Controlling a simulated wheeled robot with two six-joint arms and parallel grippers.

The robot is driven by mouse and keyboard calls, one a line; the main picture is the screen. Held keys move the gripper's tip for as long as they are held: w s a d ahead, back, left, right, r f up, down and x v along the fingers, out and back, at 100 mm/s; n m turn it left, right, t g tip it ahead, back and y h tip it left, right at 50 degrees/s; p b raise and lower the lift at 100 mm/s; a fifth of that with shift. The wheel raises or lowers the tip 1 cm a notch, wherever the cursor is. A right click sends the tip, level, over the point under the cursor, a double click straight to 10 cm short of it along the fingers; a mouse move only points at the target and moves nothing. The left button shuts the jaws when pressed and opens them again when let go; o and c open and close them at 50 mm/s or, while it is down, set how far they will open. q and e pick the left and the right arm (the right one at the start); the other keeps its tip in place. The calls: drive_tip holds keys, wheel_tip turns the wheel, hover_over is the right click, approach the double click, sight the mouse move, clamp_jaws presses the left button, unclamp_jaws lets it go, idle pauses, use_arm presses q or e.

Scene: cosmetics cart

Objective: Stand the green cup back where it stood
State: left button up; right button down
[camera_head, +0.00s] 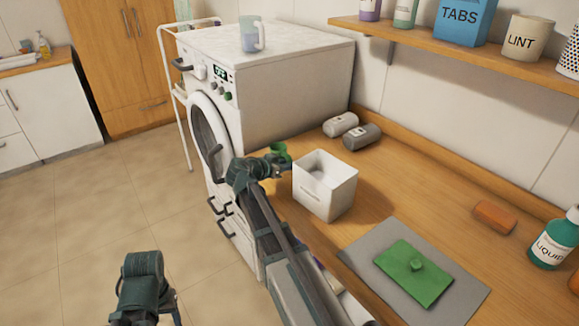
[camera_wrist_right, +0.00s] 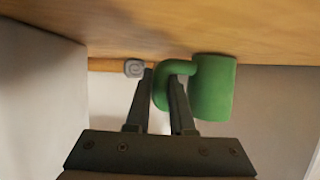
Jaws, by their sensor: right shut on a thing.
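The green cup (camera_head: 279,149) shows small in the head view, just left of the white box and in front of the washing machine. In the right wrist view the green cup (camera_wrist_right: 212,88) is large, with its curved handle between my right gripper's fingers (camera_wrist_right: 161,90). My right gripper (camera_head: 277,162) is shut on that handle; the cup's body is beside the fingers. Whether the cup touches any surface I cannot tell. Part of my left arm shows at the lower left of the head view, but its gripper fingers do not show.
A white open box (camera_head: 335,202) stands on the wooden counter (camera_head: 440,207) close to the cup. A clear jug (camera_head: 249,36) stands on the washing machine (camera_head: 290,85). An orange bar (camera_head: 495,217) lies farther right.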

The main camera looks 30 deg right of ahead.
drive_tip(key=shift+f, duration=0.15)
drive_tip(key=c, duration=0.8)
unclamp_jaws()
drive_tip(key=shift+r, duration=0.25)
drive_tip(key=p+v, duration=0.4)
drive_tip(key=v, duration=0.6)
drive_tip(key=shift+a+r, duration=0.15)
drive_tip(key=shift+p+v, duration=0.3)
drive_tip(key=shift+v, duration=0.45)
drive_tip(key=shift+s+a, duration=0.1)
